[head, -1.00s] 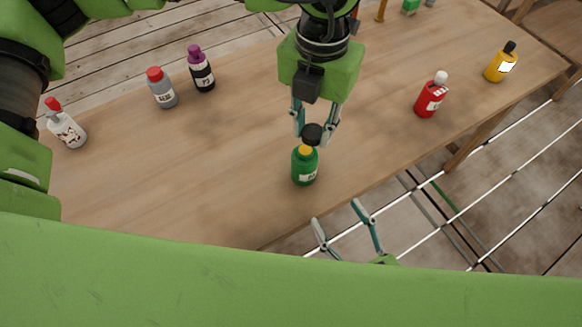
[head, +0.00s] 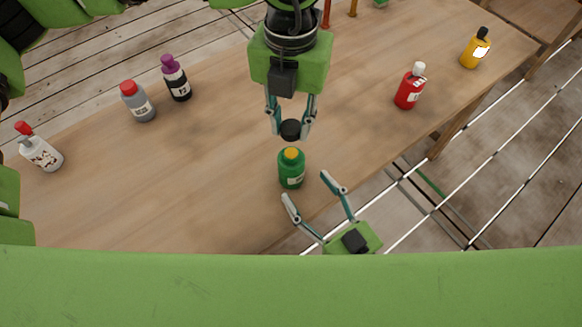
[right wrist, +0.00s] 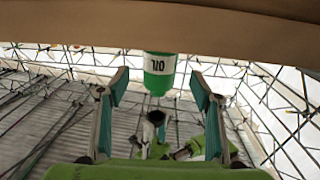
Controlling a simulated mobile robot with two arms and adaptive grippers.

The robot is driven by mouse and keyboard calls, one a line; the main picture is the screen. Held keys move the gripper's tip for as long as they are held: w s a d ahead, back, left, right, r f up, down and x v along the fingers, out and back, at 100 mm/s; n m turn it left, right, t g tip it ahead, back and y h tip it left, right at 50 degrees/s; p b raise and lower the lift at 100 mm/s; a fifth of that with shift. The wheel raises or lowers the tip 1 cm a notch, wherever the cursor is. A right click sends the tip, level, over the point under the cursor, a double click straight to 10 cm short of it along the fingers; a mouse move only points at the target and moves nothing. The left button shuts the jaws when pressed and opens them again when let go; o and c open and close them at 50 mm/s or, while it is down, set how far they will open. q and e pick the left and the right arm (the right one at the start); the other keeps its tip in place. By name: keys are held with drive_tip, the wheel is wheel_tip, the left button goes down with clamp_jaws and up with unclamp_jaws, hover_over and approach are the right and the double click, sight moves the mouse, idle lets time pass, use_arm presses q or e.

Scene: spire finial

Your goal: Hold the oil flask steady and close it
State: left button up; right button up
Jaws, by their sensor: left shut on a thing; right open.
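The green oil flask (head: 291,172) stands upright on the wooden table near its front edge, its orange neck uncovered. In the right wrist view the flask (right wrist: 160,70) appears upside down with an "OIL" label, beyond the fingertips. My left gripper (head: 291,132) is shut on a black cap (head: 290,130), just behind the flask's neck in the picture and apart from it. My right gripper (head: 306,187) is open and empty, its fingers pointing at the flask from the front edge side. In its wrist view the fingers (right wrist: 160,90) are spread wide with nothing between them.
The table (head: 185,185) also bears a red bottle (head: 410,88) and a yellow bottle (head: 475,50) at right. A purple-capped bottle (head: 177,80), a grey bottle (head: 138,103) and a white bottle (head: 42,152) stand at left. The surface around the flask is clear.

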sight(299, 178)
drive_tip(key=x, duration=0.7)
drive_tip(key=shift+w+a+r, duration=0.1)
clamp_jaws()
use_arm(q)
drive_tip(key=shift+f, duration=2.5)
